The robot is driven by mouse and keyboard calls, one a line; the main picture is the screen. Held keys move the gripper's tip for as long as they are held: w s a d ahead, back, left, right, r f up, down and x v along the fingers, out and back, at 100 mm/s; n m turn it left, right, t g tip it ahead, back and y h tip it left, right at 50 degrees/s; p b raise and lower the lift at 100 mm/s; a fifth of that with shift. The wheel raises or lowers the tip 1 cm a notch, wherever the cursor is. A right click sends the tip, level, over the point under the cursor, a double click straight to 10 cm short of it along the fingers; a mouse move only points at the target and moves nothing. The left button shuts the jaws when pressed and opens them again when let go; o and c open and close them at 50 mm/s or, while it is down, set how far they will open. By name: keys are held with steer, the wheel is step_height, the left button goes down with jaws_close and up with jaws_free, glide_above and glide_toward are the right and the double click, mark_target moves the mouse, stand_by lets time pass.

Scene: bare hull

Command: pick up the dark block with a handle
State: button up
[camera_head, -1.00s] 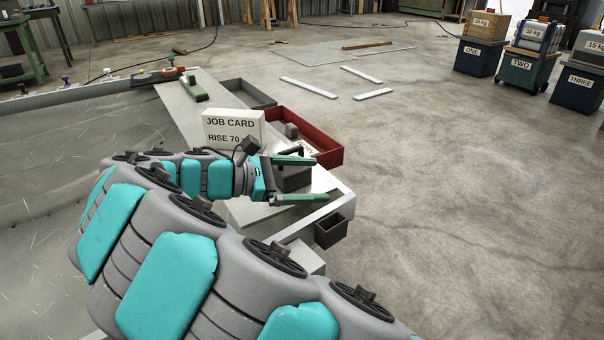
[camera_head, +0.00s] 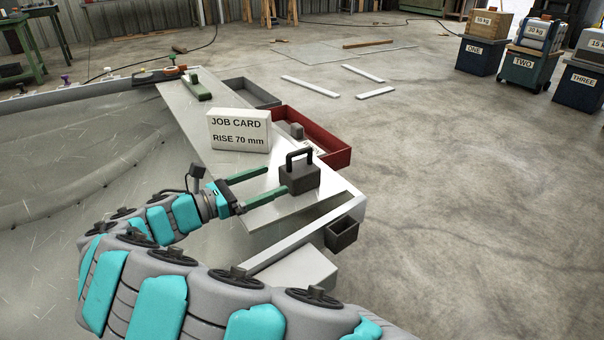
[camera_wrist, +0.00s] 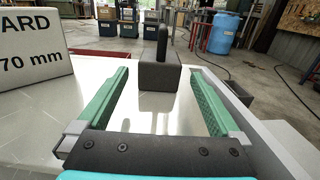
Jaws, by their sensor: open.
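The dark block with a handle (camera_head: 299,175) stands upright on the pale plank (camera_head: 222,158), near its front end. In the wrist view the block (camera_wrist: 160,76) stands ahead between the lines of the two green fingers, with its handle up. My gripper (camera_head: 277,181) is open, its fingers pointing at the block from the left. In the wrist view my gripper (camera_wrist: 163,85) has nothing held between its fingers. In the head view the nearer fingertip overlaps the block's lower left edge; I cannot tell whether they touch.
A white job card block reading "RISE 70 mm" (camera_head: 239,131) stands on the plank left of the dark block. A red tray (camera_head: 336,158) and a grey tray (camera_head: 250,92) lie along the far side. A small dark open box (camera_head: 342,233) hangs at the near edge.

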mark_target(291, 172)
steer(key=x, duration=0.9)
steer(key=shift+c, duration=0.4)
jaws_close()
stand_by(0.4)
